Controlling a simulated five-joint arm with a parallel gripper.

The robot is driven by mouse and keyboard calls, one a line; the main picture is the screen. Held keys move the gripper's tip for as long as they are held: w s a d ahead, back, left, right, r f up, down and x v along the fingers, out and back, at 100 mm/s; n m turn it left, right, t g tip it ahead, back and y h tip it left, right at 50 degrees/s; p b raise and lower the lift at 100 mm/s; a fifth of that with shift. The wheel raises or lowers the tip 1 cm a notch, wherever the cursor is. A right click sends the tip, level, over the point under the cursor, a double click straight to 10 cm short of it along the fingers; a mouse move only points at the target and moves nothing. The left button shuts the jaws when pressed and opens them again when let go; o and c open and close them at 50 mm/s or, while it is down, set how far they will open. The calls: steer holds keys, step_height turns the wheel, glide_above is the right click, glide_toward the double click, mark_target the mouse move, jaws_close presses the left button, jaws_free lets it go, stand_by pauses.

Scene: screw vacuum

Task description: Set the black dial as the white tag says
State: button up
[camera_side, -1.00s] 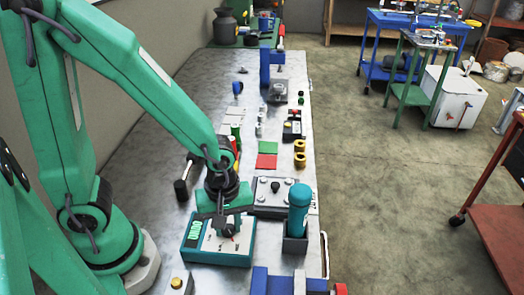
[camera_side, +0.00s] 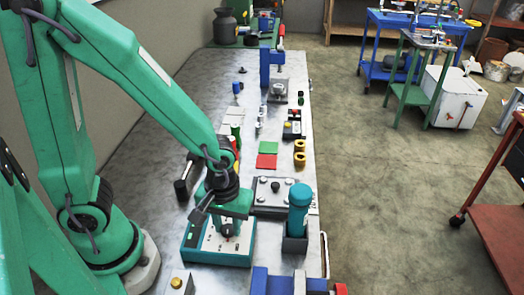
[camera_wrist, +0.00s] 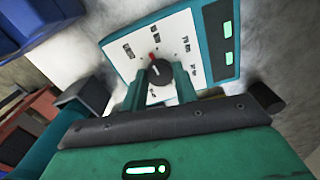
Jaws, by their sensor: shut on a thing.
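The black dial (camera_wrist: 159,73) sits on the white face of a teal box (camera_wrist: 216,40). In the wrist view its red pointer mark points up and slightly left, among small printed labels too blurred to read. My gripper (camera_wrist: 157,84) is shut on the dial, one finger on each side of it. In the side view, my gripper (camera_side: 228,229) reaches down onto the box (camera_side: 217,256) and hides most of the dial. Two green displays (camera_wrist: 227,44) show on the box's edge. I cannot make out the white tag for certain.
A teal cylinder in a dark holder (camera_side: 295,244) stands close right of the box. A metal plate with knobs (camera_side: 273,194) lies behind it. Blue vise-like blocks (camera_side: 280,284) are in front. A dark-headed tool (camera_side: 182,188) lies to the left.

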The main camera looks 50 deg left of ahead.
mark_target(228, 228)
steer(key=m, duration=1.4)
stand_by(0.4)
steer(key=o, duration=1)
steer(key=shift+r, duration=0.1)
steer(key=shift+r, duration=3.85)
